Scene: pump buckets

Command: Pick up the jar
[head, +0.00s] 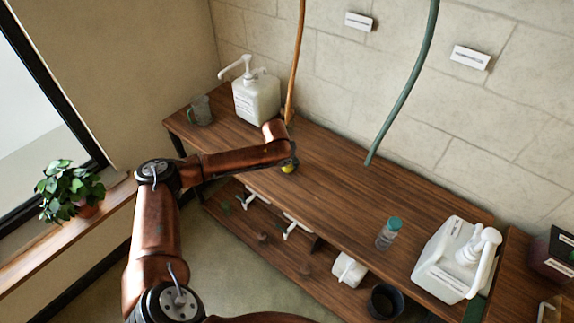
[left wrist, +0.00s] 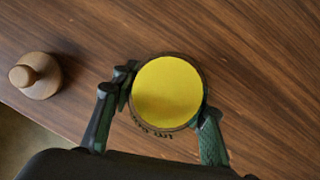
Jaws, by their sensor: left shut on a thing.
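A round jar with a flat yellow top (left wrist: 167,92) sits between the fingers of my left gripper (left wrist: 160,112) in the left wrist view. Dark lettering shows on its near side. The gripper is shut on it, one finger at each side. I cannot tell whether the jar touches the bench. My right gripper is not in view.
A wooden knobbed piece (left wrist: 38,76) stands left of the jar. On the bench (head: 335,185) are a white pump bucket (head: 256,98), a mug (head: 200,111), a teal-lidded bottle (head: 388,234) and another white pump container (head: 446,262). An orange hose (head: 297,60) and a green hose (head: 408,90) hang behind.

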